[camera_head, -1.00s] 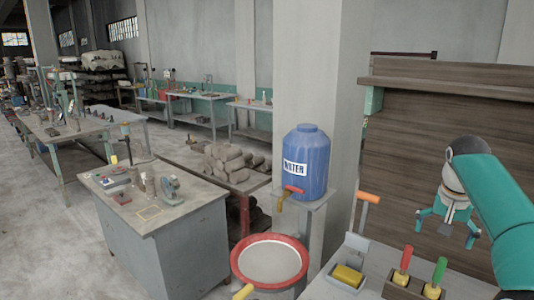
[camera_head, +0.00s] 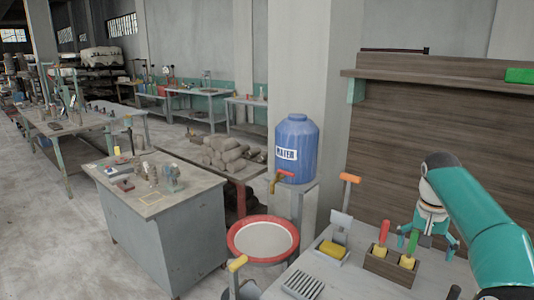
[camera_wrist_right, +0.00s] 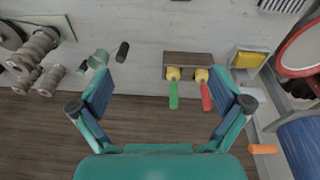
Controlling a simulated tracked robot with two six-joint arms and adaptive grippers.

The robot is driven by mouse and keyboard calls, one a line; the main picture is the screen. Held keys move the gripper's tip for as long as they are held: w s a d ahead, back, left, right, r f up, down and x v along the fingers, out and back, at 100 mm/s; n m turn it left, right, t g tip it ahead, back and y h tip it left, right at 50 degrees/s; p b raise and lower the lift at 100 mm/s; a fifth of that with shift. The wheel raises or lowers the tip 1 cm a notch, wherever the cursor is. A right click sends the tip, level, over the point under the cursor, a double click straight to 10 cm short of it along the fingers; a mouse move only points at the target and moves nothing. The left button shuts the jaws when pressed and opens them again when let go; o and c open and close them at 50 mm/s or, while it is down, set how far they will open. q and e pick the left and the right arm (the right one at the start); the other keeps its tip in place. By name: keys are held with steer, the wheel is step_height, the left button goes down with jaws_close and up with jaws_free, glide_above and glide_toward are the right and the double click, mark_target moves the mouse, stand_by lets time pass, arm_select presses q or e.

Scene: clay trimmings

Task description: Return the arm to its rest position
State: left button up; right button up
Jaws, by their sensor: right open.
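My right gripper (camera_head: 428,240) is at the right of the head view, over the workbench (camera_head: 337,288), beside a wooden block holding a red-handled tool (camera_head: 384,231) and a green-handled tool (camera_head: 412,241). Its teal fingers are spread and empty. In the right wrist view the open gripper (camera_wrist_right: 162,92) frames the bench, with the green handle (camera_wrist_right: 173,95) and red handle (camera_wrist_right: 206,96) seen between its fingers. Nothing is held. My left gripper is not in view.
A blue water barrel (camera_head: 298,147) stands by the pillar, above a red-rimmed tub (camera_head: 235,240). A yellow sponge (camera_head: 331,249) lies in a tray on the bench. A wooden back panel (camera_head: 435,125) with a shelf rises behind the bench. A grey cabinet (camera_head: 172,235) stands left.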

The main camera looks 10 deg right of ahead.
steer(key=s+a+f+n+g+y, duration=0.25)
steer(key=a+f, duration=0.65)
steer(key=f, duration=0.5)
steer(key=s+a+f+n+g+y, duration=0.1)
steer(key=s+a+f+n, duration=0.15)
steer(key=a+f, duration=0.9)
steer(key=s+a+f+n+t+y, duration=0.1)
steer(key=s+a+f, duration=0.6)
steer(key=s+f, duration=0.1)
steer(key=s+a+f+n+t+y+b, duration=0.1)
steer(key=s+a+f+t, duration=0.1)
steer(key=s+a+f, duration=0.5)
steer(key=shift+s+a+f, duration=0.3)
steer(key=shift+s+f, duration=0.4)
steer(key=shift+s, duration=1.4)
